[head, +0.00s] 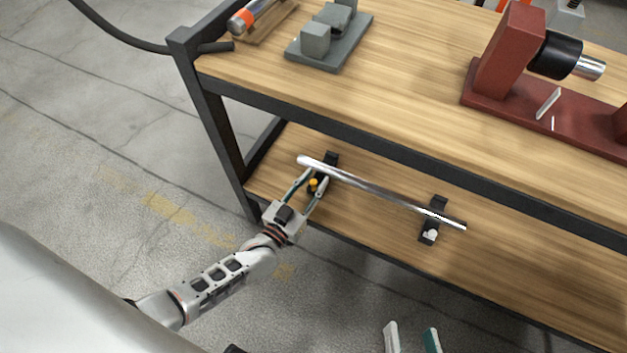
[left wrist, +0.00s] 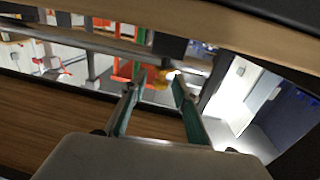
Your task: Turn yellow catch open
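The yellow catch (head: 313,184) is a small knob on the black holder (head: 331,160) at the left end of a silver bar on the lower shelf. My left gripper (head: 316,178) is open, with one finger on each side of the catch. In the left wrist view the yellow catch (left wrist: 164,76) shows just beyond and between the parted fingertips (left wrist: 157,88); I cannot tell whether they touch it. My right gripper (head: 410,334) is at the bottom edge, its two fingers apart and empty, away from the shelf.
The silver bar (head: 385,192) runs to a second black holder with a white knob (head: 431,234). The workbench top (head: 390,80) overhangs the lower shelf (head: 480,260). On top stand a red fixture (head: 510,55) and a grey block fixture (head: 330,40). The floor in front is clear.

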